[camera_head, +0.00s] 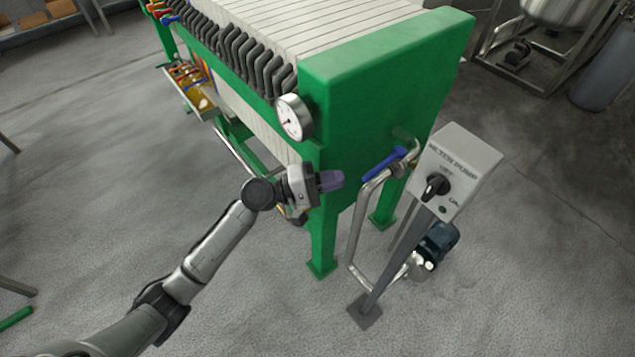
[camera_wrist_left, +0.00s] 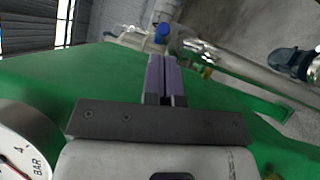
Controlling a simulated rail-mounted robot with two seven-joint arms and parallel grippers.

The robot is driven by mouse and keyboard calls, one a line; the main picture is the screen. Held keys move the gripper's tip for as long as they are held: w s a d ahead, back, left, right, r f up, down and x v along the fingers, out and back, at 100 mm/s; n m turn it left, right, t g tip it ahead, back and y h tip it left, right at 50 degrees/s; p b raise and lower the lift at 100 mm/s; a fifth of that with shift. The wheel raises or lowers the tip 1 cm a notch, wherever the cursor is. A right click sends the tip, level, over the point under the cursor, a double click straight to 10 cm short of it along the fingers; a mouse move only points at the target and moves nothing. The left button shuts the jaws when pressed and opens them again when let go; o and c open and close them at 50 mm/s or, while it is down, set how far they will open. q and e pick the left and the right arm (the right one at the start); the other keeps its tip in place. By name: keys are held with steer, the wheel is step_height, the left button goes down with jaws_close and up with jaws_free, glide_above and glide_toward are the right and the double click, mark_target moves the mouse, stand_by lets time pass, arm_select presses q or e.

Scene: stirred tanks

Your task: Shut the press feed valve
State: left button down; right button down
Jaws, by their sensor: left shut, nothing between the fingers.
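The press feed valve shows as a blue lever handle (camera_head: 384,163) on the steel feed pipe (camera_head: 357,225) at the end of the green filter press (camera_head: 378,84). My left gripper (camera_head: 330,181) is shut and empty, in front of the green end plate and to the left of the blue handle, apart from it. In the left wrist view, the purple fingers (camera_wrist_left: 160,78) are together and point toward the blue handle (camera_wrist_left: 162,33), which is seen nearly end on beyond the fingertips. My right gripper is not in view.
A pump switch box (camera_head: 455,172) on a post stands right of the handle. A pressure gauge (camera_head: 294,117) sits on the press above my left gripper. A blue pump motor (camera_head: 438,240) is low behind the post. The floor at front is clear.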

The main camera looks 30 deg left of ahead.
mark_target(381, 166)
arm_select(q)
steer(key=shift+x, duration=1.6)
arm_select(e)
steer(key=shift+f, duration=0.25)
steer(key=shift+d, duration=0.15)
